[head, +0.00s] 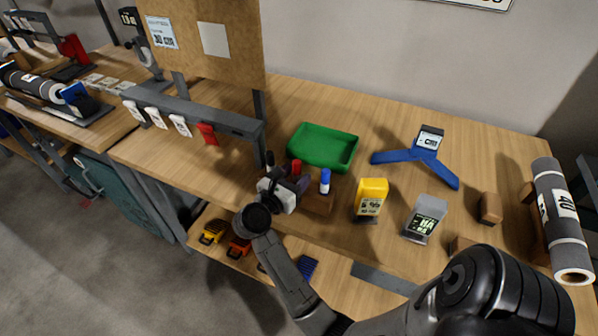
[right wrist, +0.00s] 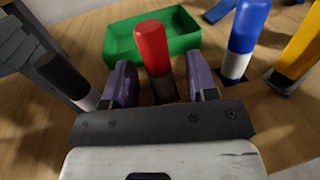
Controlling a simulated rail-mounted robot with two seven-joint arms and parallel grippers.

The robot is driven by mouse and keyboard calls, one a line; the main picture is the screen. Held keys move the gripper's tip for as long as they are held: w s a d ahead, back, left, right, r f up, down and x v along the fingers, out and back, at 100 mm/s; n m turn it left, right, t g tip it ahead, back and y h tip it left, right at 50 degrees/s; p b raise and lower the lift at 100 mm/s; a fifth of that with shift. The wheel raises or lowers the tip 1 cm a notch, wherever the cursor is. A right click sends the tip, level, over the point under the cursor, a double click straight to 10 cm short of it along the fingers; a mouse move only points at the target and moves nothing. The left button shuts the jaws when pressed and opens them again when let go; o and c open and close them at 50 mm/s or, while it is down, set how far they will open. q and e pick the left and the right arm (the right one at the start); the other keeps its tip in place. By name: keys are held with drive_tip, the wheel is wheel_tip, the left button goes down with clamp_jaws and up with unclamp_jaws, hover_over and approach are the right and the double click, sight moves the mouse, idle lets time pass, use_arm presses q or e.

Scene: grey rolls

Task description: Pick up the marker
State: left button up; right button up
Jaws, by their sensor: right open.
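A red marker (head: 296,167) stands upright near the table's front edge; it also shows in the right wrist view (right wrist: 154,50). A blue marker (head: 325,181) stands to its right in a wooden block (head: 318,204), and it shows in the right wrist view (right wrist: 243,35). A black marker (right wrist: 62,78) stands to the left. My right gripper (head: 292,184) is open, with its purple fingers (right wrist: 161,80) on either side of the red marker. The marker's lower part is partly hidden, and I cannot tell whether a finger touches it. My left gripper is not in view.
A green tray (head: 323,164) lies just behind the markers. A blue three-armed stand (head: 424,156) is farther back. A large grey roll (head: 562,220) lies at far right.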

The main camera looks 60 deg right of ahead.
drive_tip(key=shift+a+f, duration=0.1)
drive_tip(key=shift+a, duration=0.2)
drive_tip(key=shift+c, duration=1.3)
drive_tip(key=shift+d, duration=0.15)
drive_tip(key=c, duration=0.5)
clamp_jaws()
wheel_tip(320, 180, up, 10)
drive_tip(key=p, duration=0.3)
